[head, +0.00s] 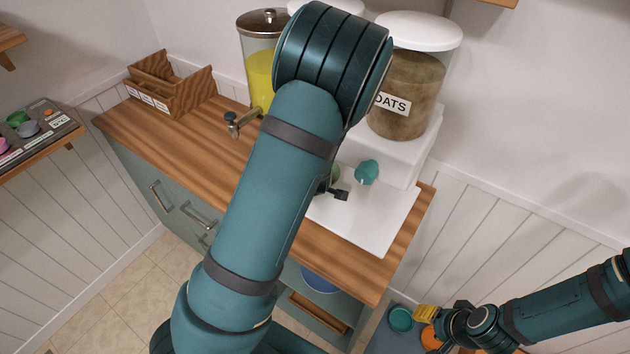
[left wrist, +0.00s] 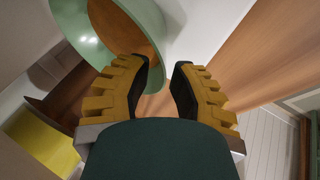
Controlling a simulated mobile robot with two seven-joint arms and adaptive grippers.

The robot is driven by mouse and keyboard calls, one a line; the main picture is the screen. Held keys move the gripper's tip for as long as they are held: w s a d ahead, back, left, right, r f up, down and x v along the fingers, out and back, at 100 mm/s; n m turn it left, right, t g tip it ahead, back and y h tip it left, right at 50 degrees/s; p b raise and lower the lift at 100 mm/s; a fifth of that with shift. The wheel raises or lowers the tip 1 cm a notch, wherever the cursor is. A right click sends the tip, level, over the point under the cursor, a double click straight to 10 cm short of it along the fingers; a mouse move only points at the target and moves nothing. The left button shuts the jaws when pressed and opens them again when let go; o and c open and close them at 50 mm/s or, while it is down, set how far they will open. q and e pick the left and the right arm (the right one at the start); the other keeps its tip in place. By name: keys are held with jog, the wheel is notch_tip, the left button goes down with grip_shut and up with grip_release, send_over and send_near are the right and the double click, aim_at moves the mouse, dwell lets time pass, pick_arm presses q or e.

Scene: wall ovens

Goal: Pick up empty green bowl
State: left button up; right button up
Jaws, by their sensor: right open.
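A pale green bowl (left wrist: 85,28) shows large at the top left of the left wrist view, its curved rim close to my left gripper's fingertips. Inside the rim I see a brown area, and I cannot tell if it is contents or wood. My left gripper (left wrist: 167,72) has its yellow-backed fingers apart, with a gap between the dark pads. The bowl's lower edge reaches the left-hand finger; I cannot tell if they touch. In the head view my left arm hides most of this gripper, and a sliver of green shows beside it. My right gripper (head: 428,313) is open at the lower right.
On the wooden counter (head: 190,146) stand an oats dispenser (head: 408,105) with a teal knob, a yellow drink dispenser (head: 259,75) with a tap, and a wooden box (head: 172,88). A teal bowl (head: 401,319) lies near my right gripper.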

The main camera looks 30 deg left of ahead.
pick_arm(q)
jog(key=x, duration=0.4)
jog(key=shift+w+f+b, duration=0.15)
jog(key=shift+f+b, duration=0.05)
jog(key=shift+b, duration=0.15)
grip_shut()
jog(key=shift+r, duration=0.1)
